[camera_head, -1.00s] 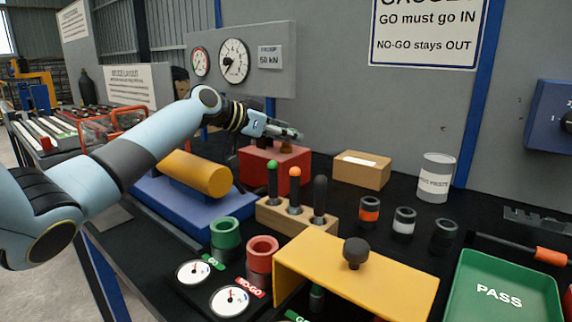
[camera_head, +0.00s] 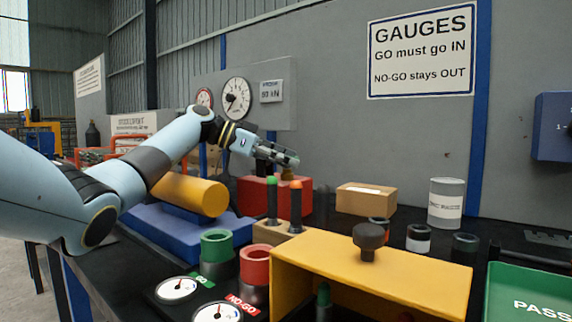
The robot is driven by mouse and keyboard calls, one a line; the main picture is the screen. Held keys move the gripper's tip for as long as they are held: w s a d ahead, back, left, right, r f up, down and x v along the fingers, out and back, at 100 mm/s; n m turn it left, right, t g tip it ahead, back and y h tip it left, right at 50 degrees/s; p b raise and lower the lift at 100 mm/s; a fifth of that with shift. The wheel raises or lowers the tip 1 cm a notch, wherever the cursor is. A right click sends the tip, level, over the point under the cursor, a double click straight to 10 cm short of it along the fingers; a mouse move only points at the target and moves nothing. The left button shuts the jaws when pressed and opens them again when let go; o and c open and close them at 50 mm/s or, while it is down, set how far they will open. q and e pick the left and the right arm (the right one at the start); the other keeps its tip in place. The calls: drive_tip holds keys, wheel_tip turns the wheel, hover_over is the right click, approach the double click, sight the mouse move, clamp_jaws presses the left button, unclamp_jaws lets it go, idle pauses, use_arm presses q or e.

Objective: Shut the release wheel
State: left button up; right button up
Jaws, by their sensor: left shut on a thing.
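The release wheel appears to be the small brass-brown piece (camera_head: 287,174) on top of the red block (camera_head: 318,205); most of it is hidden by my gripper. My left arm comes in from the left over the blue press bed (camera_head: 175,236) and its yellow cylinder (camera_head: 190,194). My left gripper (camera_head: 289,161) is at the top of the brass piece, shut on it, with the fingers pointing right. The wheel's turn position cannot be made out. My right gripper is not in view.
A yellow cover with a black knob (camera_head: 370,237) stands in the right foreground. Green- and orange-topped plugs (camera_head: 295,205) stand before the red block. Green (camera_head: 216,250) and red (camera_head: 255,268) ring gauges stand at front. A dial gauge (camera_head: 236,98) is on the panel behind.

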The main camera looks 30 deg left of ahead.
use_arm(q)
drive_tip(key=shift+f, duration=0.1)
drive_tip(key=o, duration=1.2)
wheel_tip(320, 180, up, 10)
drive_tip(key=shift+r, duration=0.1)
